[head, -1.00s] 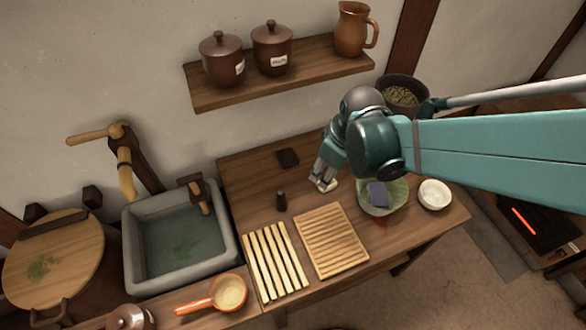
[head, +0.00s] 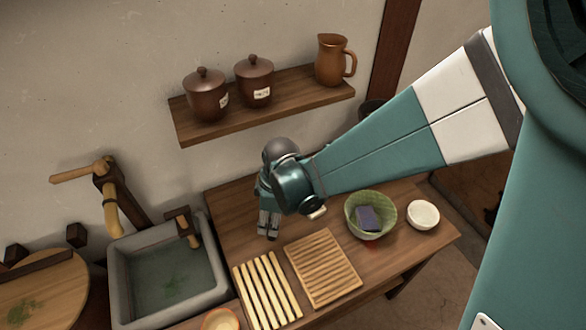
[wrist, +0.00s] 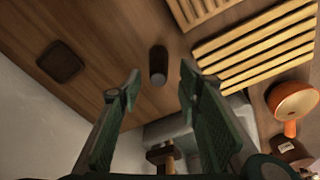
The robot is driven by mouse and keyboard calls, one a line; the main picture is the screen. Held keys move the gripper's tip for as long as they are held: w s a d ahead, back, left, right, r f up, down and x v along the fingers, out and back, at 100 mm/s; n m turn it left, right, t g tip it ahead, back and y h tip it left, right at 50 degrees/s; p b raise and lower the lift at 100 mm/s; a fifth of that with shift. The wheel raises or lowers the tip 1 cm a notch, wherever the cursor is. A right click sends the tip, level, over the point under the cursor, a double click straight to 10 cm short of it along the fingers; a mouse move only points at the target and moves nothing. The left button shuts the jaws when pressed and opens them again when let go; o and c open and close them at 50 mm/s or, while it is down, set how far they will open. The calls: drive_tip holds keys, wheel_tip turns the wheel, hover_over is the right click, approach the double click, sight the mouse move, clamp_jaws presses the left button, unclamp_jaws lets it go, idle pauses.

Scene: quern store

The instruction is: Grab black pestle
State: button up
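The black pestle (wrist: 158,65), a small dark cylinder, stands on the wooden table in the wrist view. It shows in the gap between my fingers and a little beyond the fingertips, with no finger seen touching it. My gripper (wrist: 160,84) is open and empty. In the head view my gripper (head: 268,226) points down over the left part of the table, left of the green bowl. It hides the pestle in that view.
Slatted racks (head: 268,290) (head: 323,270) lie in front of my gripper. A green bowl (head: 357,231) with a purple block and a white bowl (head: 423,215) stand right. The sink (head: 117,285) is left. A dark square piece (wrist: 61,62) lies on the table. A shelf (head: 270,103) hangs behind.

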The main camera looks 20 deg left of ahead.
sight(268, 231)
drive_tip(key=shift+a+f+b, duration=0.15)
drive_tip(key=shift+f+b, duration=0.15)
drive_tip(key=shift+f, duration=0.95)
drive_tip(key=shift+f, duration=0.15)
drive_tip(key=shift+a+f+b, duration=0.2)
drive_tip(key=shift+f+b, duration=0.2)
drive_tip(key=shift+f, duration=0.8)
drive_tip(key=shift+a+f+b, duration=0.15)
drive_tip(key=shift+f+b, duration=0.2)
drive_tip(key=shift+f, duration=0.85)
drive_tip(key=c, duration=0.8)
